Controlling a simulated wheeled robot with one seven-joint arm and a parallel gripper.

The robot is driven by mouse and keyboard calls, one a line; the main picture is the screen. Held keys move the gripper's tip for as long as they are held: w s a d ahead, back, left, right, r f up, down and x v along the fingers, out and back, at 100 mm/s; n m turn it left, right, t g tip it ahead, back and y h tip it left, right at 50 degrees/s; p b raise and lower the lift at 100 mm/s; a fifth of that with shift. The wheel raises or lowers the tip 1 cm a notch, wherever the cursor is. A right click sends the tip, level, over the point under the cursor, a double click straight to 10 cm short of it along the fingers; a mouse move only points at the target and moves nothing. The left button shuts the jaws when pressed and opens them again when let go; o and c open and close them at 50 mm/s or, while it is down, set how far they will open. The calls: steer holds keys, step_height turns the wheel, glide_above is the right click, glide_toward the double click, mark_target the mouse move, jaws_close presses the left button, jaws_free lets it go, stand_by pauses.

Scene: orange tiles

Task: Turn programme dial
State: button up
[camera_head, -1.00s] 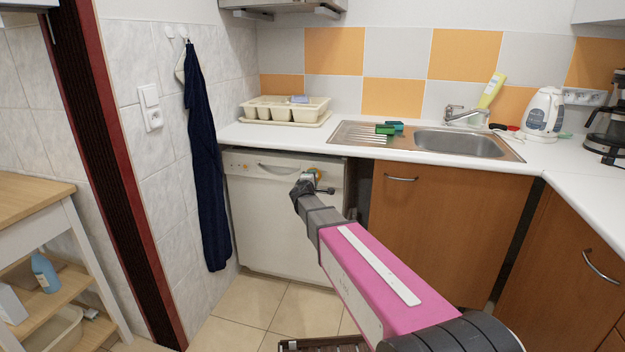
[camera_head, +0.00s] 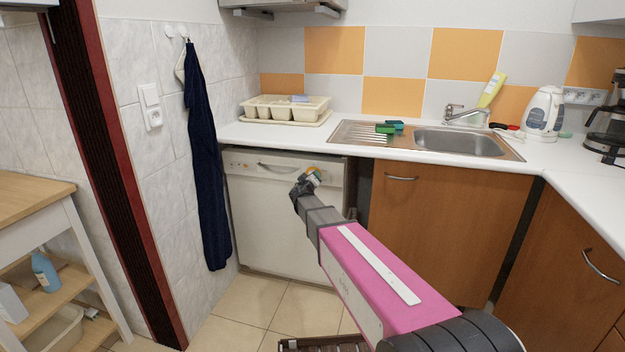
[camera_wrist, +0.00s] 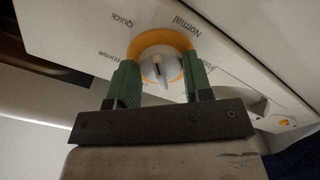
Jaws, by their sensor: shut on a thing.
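The programme dial (camera_wrist: 161,66) is a white knob with a yellow-orange ring, on the dishwasher's control panel, with words such as "Quick", "Normal" and "Rinse" printed around it. The white dishwasher (camera_head: 275,215) stands under the counter in the head view. My gripper (camera_wrist: 160,84) has its green fingers on either side of the dial and is shut on it in the wrist view. In the head view my gripper (camera_head: 313,176) is at the upper right of the dishwasher front, and my wrist hides most of the dial.
The dishwasher handle (camera_head: 277,167) is left of my gripper. The counter edge (camera_head: 290,148) overhangs just above. A wooden cabinet (camera_head: 445,225) stands to the right. A dark blue towel (camera_head: 207,160) hangs on the left wall. The tiled floor (camera_head: 240,305) in front is partly free.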

steer(key=shift+a+f+m, duration=0.1)
steer(key=shift+m, duration=3.8)
steer(key=o, duration=0.9)
steer(key=v, duration=1)
steer(key=shift+s+a, duration=0.2)
steer(key=shift+s, duration=0.15)
